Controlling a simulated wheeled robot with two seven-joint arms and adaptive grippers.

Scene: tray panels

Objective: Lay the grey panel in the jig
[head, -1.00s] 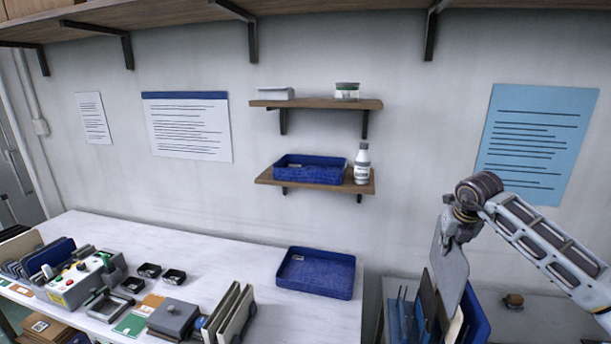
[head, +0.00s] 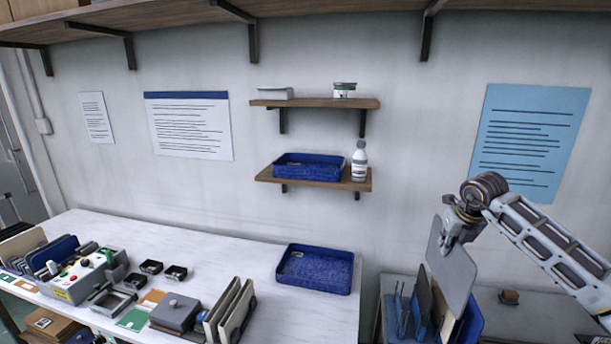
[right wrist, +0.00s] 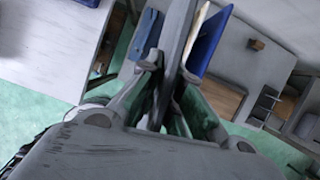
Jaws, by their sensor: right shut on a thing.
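The grey panel (head: 452,275) hangs upright from my right gripper (head: 450,236), which is shut on its upper part. Its lower end overlaps the panels in the blue rack (head: 391,318) at the lower right; I cannot tell whether it is clear of them. In the right wrist view the panel (right wrist: 179,38) shows nearly edge-on between the fingers of the right gripper (right wrist: 168,75). A low open frame (head: 113,304) sits on the white table, beside a control box; I cannot tell whether it is the jig. My left gripper is not in view.
The white table (head: 225,255) holds a control box with buttons (head: 82,279), a grey block (head: 176,313), upright panels (head: 236,312) and an empty-looking blue tray (head: 316,269). A gap separates it from the grey surface (head: 540,318) at right. Shelves hang on the wall.

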